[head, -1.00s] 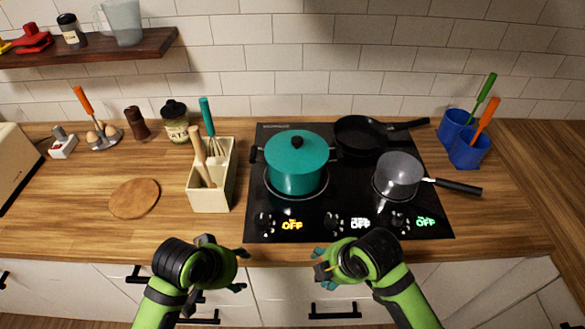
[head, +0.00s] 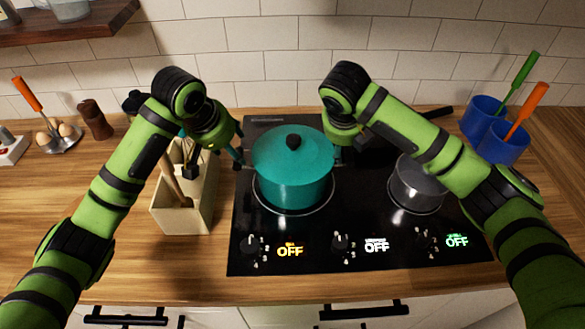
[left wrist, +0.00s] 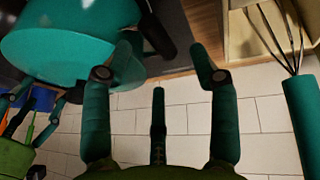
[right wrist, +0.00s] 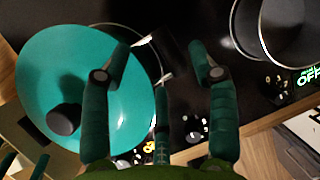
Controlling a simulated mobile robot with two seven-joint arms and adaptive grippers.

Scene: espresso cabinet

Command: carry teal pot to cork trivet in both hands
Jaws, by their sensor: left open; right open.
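The teal pot (head: 292,185), lidded with a black knob, stands on the left side of the black cooktop. My left gripper (head: 238,153) is open at the pot's left side. In the left wrist view, a black side handle (left wrist: 158,32) lies just beyond the gap between its fingers (left wrist: 165,62). My right gripper (head: 340,155) is open at the pot's right side, partly hidden by its own arm. In the right wrist view its fingers (right wrist: 160,62) are apart, one overlapping the teal lid (right wrist: 110,100). I cannot see the cork trivet; my left arm covers part of the left counter.
A cream utensil holder (head: 185,215) stands close left of the cooktop, beside my left arm. A grey saucepan (head: 415,188) sits right of the pot, partly under my right arm. Blue cups (head: 500,143) with utensils stand at the right. The front counter strip is clear.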

